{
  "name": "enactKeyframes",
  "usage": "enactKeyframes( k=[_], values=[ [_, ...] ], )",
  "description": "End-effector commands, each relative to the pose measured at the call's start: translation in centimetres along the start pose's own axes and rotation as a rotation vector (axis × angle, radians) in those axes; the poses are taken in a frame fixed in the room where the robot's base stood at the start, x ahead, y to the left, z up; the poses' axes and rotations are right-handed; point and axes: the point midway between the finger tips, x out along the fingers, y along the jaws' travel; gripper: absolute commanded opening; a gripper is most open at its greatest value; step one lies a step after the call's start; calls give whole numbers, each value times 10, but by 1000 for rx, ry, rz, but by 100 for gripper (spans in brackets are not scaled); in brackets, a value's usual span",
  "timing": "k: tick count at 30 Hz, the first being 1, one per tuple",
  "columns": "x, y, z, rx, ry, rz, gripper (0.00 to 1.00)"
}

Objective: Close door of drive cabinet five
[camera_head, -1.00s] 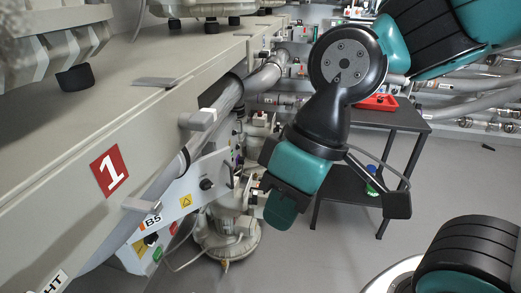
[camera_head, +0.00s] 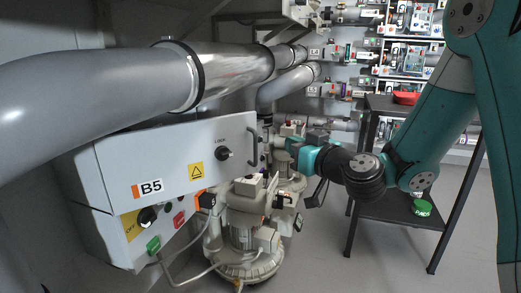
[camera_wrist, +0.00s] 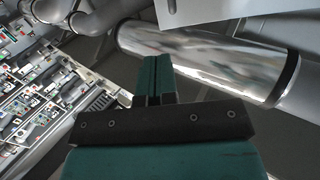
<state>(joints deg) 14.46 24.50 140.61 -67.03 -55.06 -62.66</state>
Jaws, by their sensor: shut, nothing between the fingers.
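Drive cabinet five is the pale grey box labelled B5 (camera_head: 88,180) at the left of the head view. Its door (camera_head: 170,160) is a light panel with a yellow warning triangle, a lock knob and a dark handle (camera_head: 252,147) at its right end. The door's right end reaches past the control panel below it; I cannot tell how wide any gap behind it is. My gripper (camera_head: 291,147) is to the right of the handle, apart from it in the picture. In the wrist view my gripper (camera_wrist: 154,75) has its teal fingers together, with nothing between them.
Large silver pipes (camera_head: 235,75) run above the cabinet. A pump motor (camera_head: 245,230) and cables stand below the handle. A dark table (camera_head: 385,208) stands to the right, near my arm. Grey floor is free at the lower right.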

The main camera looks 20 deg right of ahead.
Motion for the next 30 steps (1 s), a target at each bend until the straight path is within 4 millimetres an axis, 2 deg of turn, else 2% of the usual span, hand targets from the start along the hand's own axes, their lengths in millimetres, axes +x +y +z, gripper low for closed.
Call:
enactKeyframes(
  k=[5,15,21,25,30],
  values=[
    [16,4,-3,-4,5,15,0],
    [86,3,-7,-6,6,12,0],
    [120,4,-4,-5,6,13,0],
    [133,5,-2,-5,6,14,0],
    [140,5,0,-3,6,14,0]
  ],
)
